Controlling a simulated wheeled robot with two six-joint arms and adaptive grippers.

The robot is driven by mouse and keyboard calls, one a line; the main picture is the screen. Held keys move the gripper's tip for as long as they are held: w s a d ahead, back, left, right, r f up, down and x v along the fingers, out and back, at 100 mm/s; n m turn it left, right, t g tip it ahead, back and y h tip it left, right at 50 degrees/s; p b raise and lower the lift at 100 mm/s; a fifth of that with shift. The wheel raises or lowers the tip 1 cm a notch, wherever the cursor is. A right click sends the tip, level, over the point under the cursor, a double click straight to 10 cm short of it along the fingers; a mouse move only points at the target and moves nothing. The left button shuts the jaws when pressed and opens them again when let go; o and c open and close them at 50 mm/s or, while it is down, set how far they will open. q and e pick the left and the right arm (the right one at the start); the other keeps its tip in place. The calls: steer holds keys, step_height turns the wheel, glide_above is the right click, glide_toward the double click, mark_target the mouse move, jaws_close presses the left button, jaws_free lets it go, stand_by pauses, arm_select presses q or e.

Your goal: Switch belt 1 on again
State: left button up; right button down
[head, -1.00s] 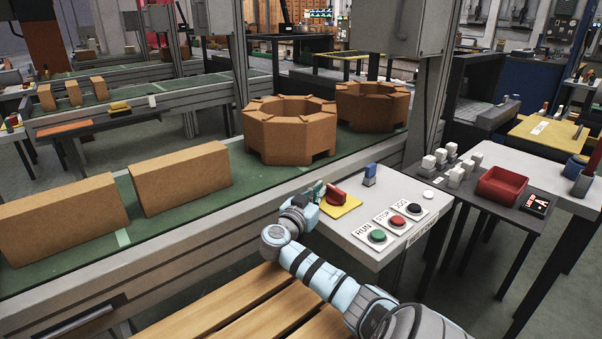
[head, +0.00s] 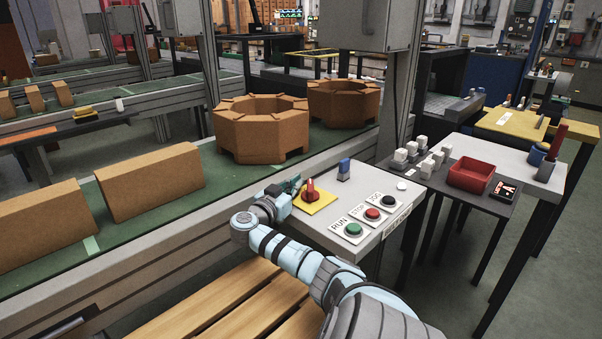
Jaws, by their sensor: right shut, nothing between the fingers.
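The white control panel (head: 335,243) beside the belt carries a red rotary switch (head: 311,192) on a yellow plate (head: 322,205). The switch's handle points away from me. Nearer the front edge are a green RUN button (head: 353,230), a red STOP button (head: 373,214) and a black JOG button (head: 388,200). My right gripper (head: 293,186) is shut and empty, just left of the red switch; I cannot tell if it touches it. The green belt (head: 140,223) bears brown blocks (head: 152,182) and octagonal brick rings (head: 262,130). My left gripper is out of view.
A blue piece (head: 344,169) stands at the panel's back edge, and a white round button (head: 402,186) sits right of it. A wooden slatted surface (head: 235,305) lies in front.

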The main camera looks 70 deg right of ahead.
stand_by(0.3)
steer(key=w+a, duration=0.1)
steer(key=a, duration=1)
steer(key=shift+w+a, duration=0.4)
